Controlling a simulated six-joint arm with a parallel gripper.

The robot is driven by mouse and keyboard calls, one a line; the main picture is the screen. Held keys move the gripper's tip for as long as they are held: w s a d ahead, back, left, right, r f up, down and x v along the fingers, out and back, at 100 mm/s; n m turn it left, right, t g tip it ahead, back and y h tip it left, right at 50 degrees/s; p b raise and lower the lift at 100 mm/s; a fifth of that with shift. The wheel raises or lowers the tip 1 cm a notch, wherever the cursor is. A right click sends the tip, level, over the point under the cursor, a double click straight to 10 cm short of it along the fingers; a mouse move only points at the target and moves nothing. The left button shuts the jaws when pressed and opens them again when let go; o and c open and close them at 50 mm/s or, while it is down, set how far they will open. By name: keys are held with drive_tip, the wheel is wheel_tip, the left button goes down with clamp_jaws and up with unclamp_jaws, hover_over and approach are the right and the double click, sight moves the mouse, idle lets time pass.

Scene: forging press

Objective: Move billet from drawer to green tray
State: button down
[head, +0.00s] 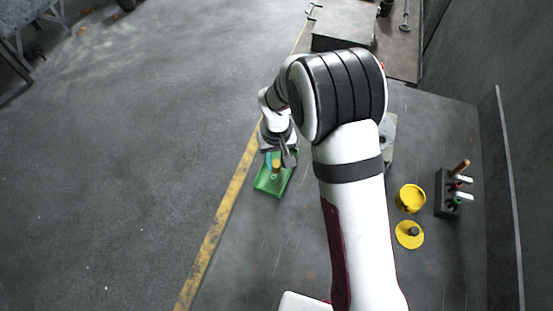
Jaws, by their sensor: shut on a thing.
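The green tray (262,186) lies flat on the dark table near its yellow-edged left side. My gripper (281,160) is over the far part of the tray, pointing down, and is shut on a small orange-brown cylinder, the billet (276,164). The billet is at the tray's far half; I cannot tell whether its bottom touches the tray floor. A small round mark or ring (274,176) shows beside it in the tray. My arm hides much of the middle of the table. I cannot make out the drawer.
A yellow round container (411,198) and a yellow disc with a dark knob (409,234) stand to the right. A dark rack (446,194) with several handled tools is farther right, near a wall panel. A grey block (389,138) is partly hidden behind my arm.

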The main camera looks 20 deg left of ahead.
sight(276, 163)
drive_tip(key=shift+f, duration=0.15)
drive_tip(key=c, duration=0.6)
unclamp_jaws()
wheel_tip(276, 163, up, 12)
drive_tip(key=s+d+r+m, duration=0.3)
drive_tip(key=d+r, duration=0.2)
drive_tip(key=d, duration=0.2)
drive_tip(key=s+d+r+m, duration=0.1)
drive_tip(key=s+d+m, duration=0.2)
drive_tip(key=s, duration=0.3)
drive_tip(key=s+d+r+m+y, duration=0.1)
drive_tip(key=s+d+m, duration=0.2)
drive_tip(key=s+d, duration=0.2)
drive_tip(key=s+d+m, duration=0.2)
drive_tip(key=s+d, duration=0.2)
drive_tip(key=s, duration=0.4)
drive_tip(key=shift+d+r+m+y, duration=0.35)
drive_tip(key=shift+r+m+y, duration=0.05)
